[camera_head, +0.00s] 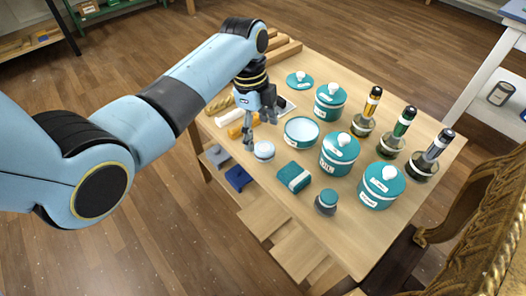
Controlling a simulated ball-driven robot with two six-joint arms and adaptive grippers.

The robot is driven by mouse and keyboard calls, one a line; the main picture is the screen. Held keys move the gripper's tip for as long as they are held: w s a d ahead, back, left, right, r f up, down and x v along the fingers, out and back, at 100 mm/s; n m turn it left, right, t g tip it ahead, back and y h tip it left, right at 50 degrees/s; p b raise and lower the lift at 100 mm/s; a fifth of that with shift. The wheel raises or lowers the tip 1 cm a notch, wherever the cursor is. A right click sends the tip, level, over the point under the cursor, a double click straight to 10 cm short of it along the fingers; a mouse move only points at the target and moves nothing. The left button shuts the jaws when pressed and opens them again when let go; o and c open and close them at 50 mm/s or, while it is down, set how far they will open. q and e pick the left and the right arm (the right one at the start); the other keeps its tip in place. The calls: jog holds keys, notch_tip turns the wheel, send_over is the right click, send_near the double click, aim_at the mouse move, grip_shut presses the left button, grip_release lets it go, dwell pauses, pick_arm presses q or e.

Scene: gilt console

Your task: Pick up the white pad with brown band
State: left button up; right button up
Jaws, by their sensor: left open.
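My left gripper (261,134) points down over the left part of the table, open, with nothing seen between its fingers. A flat white item (287,106) with a dark edge lies just behind and right of it, partly hidden by the gripper; it may be the white pad, but I cannot make out a brown band. A white roll-like piece (228,117) and an orange one (240,129) lie to the gripper's left. A small white round jar (264,151) stands just in front of the fingertips. My right gripper is not in view.
The wooden table (345,245) is crowded. Bottles, including an amber one (372,104), line the right side. A carved chair (480,225) stands at the right.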

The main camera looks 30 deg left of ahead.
aim_at(264, 147)
pick_arm(q)
jog(key=shift+d+f, duration=0.1)
jog(key=shift+f, duration=0.45)
jog(key=shift+d+f, duration=0.2)
jog(key=shift+f, duration=0.65)
jog(key=f, duration=0.1)
jog(key=f+b, duration=0.1)
jog(key=f, duration=0.1)
jog(key=shift+w+d+f, duration=0.15)
jog(key=shift+d+f, duration=0.05)
jog(key=shift+d, duration=0.15)
jog(key=shift+f, duration=0.1)
jog(key=c, duration=1.1)
jog(key=shift+c, duration=0.2)
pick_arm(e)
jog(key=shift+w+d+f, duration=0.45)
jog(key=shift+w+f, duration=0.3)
